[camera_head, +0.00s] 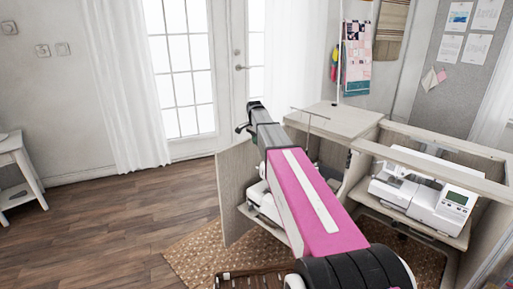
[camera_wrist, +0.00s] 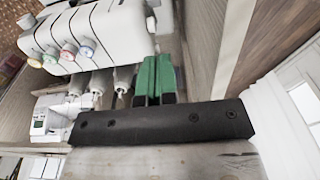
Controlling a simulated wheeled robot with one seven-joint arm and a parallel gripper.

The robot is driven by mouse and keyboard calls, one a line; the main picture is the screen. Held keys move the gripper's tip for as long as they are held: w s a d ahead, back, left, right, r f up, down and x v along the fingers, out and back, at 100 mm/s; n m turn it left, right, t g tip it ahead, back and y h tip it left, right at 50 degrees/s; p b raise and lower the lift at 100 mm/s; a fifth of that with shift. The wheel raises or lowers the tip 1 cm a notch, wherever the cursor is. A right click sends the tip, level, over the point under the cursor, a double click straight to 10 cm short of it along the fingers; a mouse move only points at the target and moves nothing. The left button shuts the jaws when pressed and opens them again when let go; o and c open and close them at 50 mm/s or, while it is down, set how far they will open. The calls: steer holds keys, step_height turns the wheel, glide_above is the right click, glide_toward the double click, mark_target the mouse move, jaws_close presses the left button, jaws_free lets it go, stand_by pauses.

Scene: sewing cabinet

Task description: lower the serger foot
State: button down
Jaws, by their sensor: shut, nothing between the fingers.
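The white serger (camera_wrist: 85,35) fills the upper left of the wrist view, with a row of coloured dials. In the head view a white machine (camera_head: 265,205), which looks like the serger, shows low in the cabinet, largely hidden by my arm. My gripper's green fingers (camera_wrist: 154,72) are shut and empty, close beside the right end of the serger in the wrist view. I cannot tell whether they touch it.
A white sewing machine with a screen (camera_head: 435,200) sits in the cabinet's right opening. The cabinet's wooden top (camera_head: 335,119) and an open side panel (camera_head: 235,190) stand close around my arm. The wooden floor (camera_head: 110,225) at left is clear.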

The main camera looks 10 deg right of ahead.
steer(key=shift+d, duration=0.1)
steer(key=shift+w+d, duration=0.45)
steer(key=shift+d, duration=0.2)
steer(key=f, duration=0.8)
steer(key=a+f, duration=0.1)
steer(key=f, duration=0.3)
steer(key=shift+s+f, duration=0.3)
steer(key=shift+f, duration=0.05)
steer(key=shift+s+a+f, duration=0.1)
steer(key=shift+f, duration=0.2)
